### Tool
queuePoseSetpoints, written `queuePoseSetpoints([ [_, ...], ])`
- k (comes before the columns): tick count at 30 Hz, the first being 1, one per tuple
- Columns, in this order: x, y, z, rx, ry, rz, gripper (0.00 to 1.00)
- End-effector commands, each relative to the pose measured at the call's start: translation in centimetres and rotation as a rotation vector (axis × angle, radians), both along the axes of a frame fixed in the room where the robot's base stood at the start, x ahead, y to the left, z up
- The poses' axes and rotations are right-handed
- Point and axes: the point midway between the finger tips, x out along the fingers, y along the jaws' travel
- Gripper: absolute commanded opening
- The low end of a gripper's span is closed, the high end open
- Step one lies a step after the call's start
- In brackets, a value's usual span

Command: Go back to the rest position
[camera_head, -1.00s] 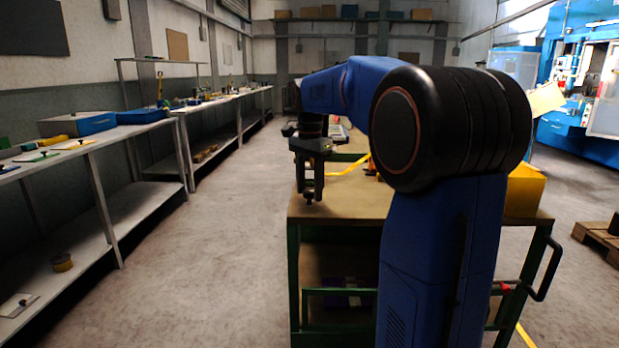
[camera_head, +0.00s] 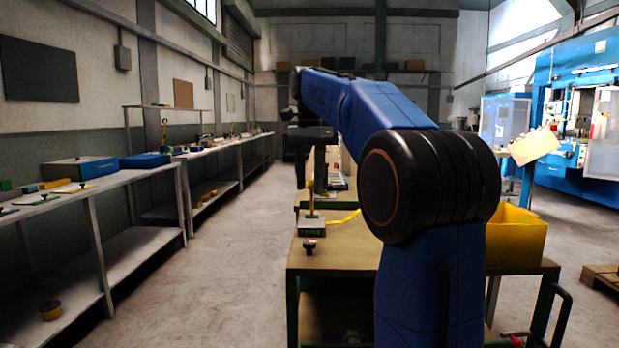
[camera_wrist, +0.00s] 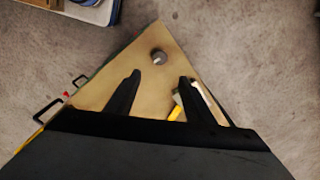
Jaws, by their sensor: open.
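My gripper (camera_head: 309,180) hangs above the left side of the wooden-topped cart (camera_head: 350,252), fingers pointing down, with my blue arm reaching over the cart. In the wrist view my gripper (camera_wrist: 160,77) shows two dark fingers spread apart with nothing between them. A small round knob-like part (camera_head: 309,247) lies on the cart top near its front left; a round grey part (camera_wrist: 158,57) shows beyond the fingertips in the wrist view.
A yellow bin (camera_head: 520,235) sits on the cart's right side, partly behind my arm. A long shelf bench (camera_head: 105,178) with boxes and tools runs along the left wall. A blue machine (camera_head: 560,150) stands at the right. The floor between bench and cart is clear.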

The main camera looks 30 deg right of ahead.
Motion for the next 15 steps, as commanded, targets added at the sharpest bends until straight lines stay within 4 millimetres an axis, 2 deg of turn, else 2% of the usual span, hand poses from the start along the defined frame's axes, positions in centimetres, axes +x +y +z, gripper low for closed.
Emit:
queuePoseSetpoints([
  [5,-0.03,0.00,1.05,0.000,-0.001,0.000,0.48],
  [15,-0.03,0.01,1.13,0.000,0.000,0.000,0.48],
])
